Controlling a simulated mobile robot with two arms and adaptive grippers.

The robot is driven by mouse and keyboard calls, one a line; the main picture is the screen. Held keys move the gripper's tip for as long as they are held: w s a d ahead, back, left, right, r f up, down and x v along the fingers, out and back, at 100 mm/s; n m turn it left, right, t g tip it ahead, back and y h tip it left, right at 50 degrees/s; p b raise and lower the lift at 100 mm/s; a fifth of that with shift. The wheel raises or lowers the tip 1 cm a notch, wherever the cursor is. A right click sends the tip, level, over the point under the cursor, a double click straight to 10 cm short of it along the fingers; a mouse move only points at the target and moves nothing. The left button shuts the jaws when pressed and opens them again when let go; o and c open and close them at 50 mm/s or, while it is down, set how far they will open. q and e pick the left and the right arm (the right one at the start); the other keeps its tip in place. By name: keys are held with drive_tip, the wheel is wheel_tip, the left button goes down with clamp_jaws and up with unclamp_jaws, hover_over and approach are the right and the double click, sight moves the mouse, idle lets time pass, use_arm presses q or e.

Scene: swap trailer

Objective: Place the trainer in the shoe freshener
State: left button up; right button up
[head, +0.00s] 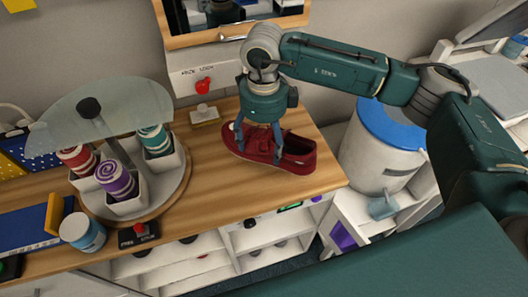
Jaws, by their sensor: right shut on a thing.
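The red trainer (299,160) sits on the right part of the wooden counter, its opening toward the right. My right gripper (258,152) comes down from above with its fingers astride the trainer and is shut on it. The trainer is at counter level; I cannot tell whether it is slightly lifted. No thing in the head view is clearly marked as the shoe freshener, so I cannot tell which it is. My left gripper is not in view.
A round stand (183,192) with white cups of striped rolls under a glass pane (100,118) is at left. A white bin with a blue lid (372,130) stands right of the counter. White shelves (265,235) are below. The counter between stand and trainer is mostly clear.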

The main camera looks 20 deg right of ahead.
sight(263, 138)
wheel_tip(263, 138, up, 5)
drive_tip(key=shift+f+b, duration=0.2)
drive_tip(key=shift+b, duration=0.35)
drive_tip(key=shift+r, duration=0.55)
drive_tip(key=n, duration=0.1)
drive_tip(key=s+n, duration=0.1)
drive_tip(key=shift+d+n, duration=0.25)
drive_tip(key=shift+n, duration=0.05)
drive_tip(key=s+d+n, duration=0.2)
drive_tip(key=s+n, duration=0.4)
drive_tip(key=n, duration=0.6)
drive_tip(key=s+d+f+n, duration=0.1)
drive_tip(key=s+n, duration=0.5)
drive_tip(key=n, duration=0.6)
drive_tip(key=shift+d, duration=0.7)
drive_tip(key=shift+s, duration=0.1)
drive_tip(key=shift+c, duration=0.2)
